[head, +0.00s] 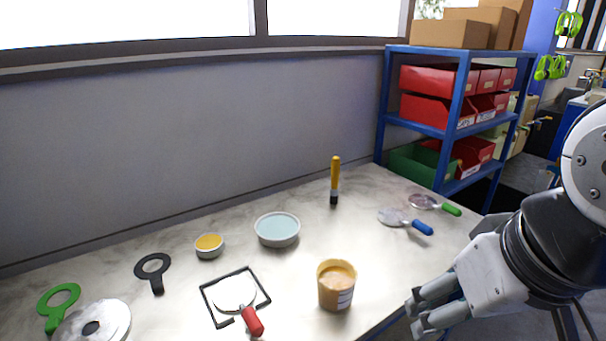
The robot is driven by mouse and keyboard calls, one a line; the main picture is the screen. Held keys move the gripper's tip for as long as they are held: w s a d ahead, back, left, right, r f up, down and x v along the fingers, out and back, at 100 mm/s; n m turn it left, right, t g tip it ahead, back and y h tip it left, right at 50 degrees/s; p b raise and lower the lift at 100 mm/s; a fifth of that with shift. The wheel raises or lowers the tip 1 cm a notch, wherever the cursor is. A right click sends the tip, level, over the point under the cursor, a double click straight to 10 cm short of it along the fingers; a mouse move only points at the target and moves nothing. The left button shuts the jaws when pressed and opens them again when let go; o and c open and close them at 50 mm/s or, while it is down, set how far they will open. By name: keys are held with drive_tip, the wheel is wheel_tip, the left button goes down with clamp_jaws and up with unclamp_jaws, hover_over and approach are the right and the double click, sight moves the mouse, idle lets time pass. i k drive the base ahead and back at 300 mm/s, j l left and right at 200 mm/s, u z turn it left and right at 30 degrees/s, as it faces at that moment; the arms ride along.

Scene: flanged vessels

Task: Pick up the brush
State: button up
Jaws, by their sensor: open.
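The brush (335,181) stands upright towards the back of the marble-patterned table (300,190). It has a yellow-orange handle on top and a dark lower end on the table. My gripper (412,314) is at the lower right, past the table's front right edge. It is open, with nothing between its fingers. It is well apart from the brush, which is up and to the left of it in the picture.
An orange tub (336,287) stands near the front edge, left of my gripper. A pale blue dish (277,230), a small yellow tin (209,246), a red-handled tool (253,321) and blue- (422,228) and green-handled (451,209) tools lie about. A blue shelf (459,110) stands behind right.

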sight(333, 199)
drive_tip(key=i+l+u, duration=0.3)
drive_tip(key=l, duration=0.55)
drive_tip(key=l+u, duration=0.35)
drive_tip(key=l, duration=0.5)
drive_tip(key=i+l+u, duration=0.1)
drive_tip(key=l+u, duration=0.2)
drive_tip(key=l, duration=0.65)
